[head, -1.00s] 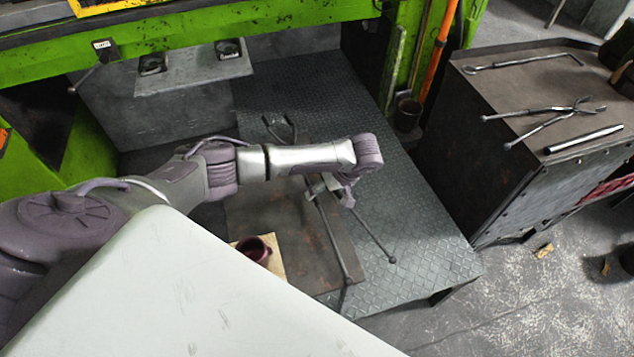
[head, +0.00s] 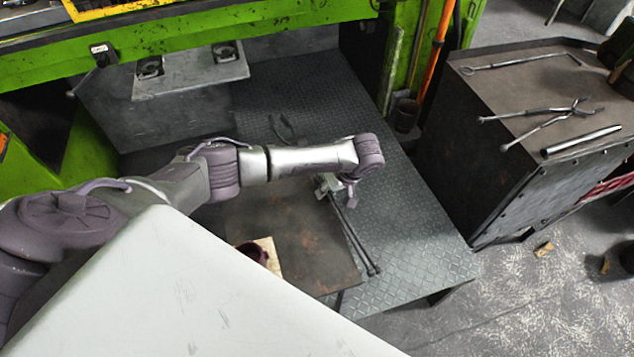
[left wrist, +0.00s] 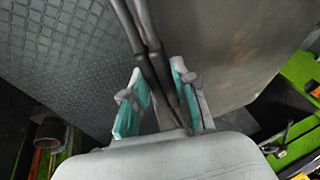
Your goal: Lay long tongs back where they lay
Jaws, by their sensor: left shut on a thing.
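The long tongs (head: 357,240) are dark and thin, and slant across the edge of a rusty brown plate (head: 310,235) and the checkered steel platform (head: 415,225). Their two handles lie close together, with the ends toward the front right. Their jaws show beyond my arm, toward the press. My left gripper (head: 338,192) is shut on the tongs. In the left wrist view the tongs (left wrist: 146,35) run between the teal-padded fingers of the left gripper (left wrist: 158,88). I cannot tell how far they are above the plate. My right gripper is not in view.
A dark red mug (head: 252,252) stands on a small pale board at the plate's left, partly hidden. A bench (head: 500,90) at the right carries other tongs (head: 545,118) and rods. The green press (head: 190,45) stands behind. The platform right of the tongs is clear.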

